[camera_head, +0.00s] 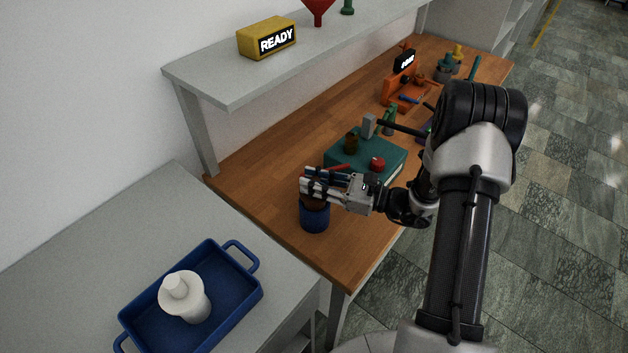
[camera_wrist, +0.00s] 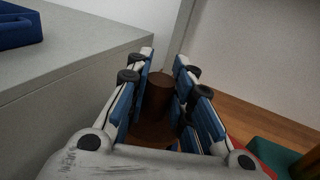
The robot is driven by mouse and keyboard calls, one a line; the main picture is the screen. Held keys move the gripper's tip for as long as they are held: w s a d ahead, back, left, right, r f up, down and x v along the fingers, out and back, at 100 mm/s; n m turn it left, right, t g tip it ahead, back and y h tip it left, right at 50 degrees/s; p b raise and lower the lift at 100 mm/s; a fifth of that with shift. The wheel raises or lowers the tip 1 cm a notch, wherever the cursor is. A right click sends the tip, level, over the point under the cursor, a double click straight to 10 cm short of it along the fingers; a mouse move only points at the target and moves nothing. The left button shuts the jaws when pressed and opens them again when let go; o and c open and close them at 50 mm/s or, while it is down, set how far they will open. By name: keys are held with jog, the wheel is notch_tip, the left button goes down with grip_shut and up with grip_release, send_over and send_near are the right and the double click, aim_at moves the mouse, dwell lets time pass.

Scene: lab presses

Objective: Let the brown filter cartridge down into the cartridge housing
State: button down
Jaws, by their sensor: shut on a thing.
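My gripper (camera_head: 308,188) reaches left over the wooden bench and is shut on the brown filter cartridge (camera_head: 315,202). In the wrist view the cartridge (camera_wrist: 158,97) stands between the blue-padded fingers (camera_wrist: 160,100). The dark blue round cup, which looks like the cartridge housing (camera_head: 315,219), is directly below the fingers on the bench. The cartridge's lower part meets the housing's mouth in the head view. The fingers hide most of the cartridge, and I cannot tell how deep it sits. The housing cannot be made out in the wrist view.
A teal press (camera_head: 345,155) with a red knob (camera_head: 377,163) stands close behind my gripper. An orange device (camera_head: 396,93) stands farther back.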

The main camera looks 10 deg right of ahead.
jog(key=shift+f+b, duration=1.15)
jog(key=shift+f, duration=0.5)
jog(key=c, duration=1.3)
grip_release()
jog(key=shift+r, duration=0.1)
jog(key=v, duration=1.2)
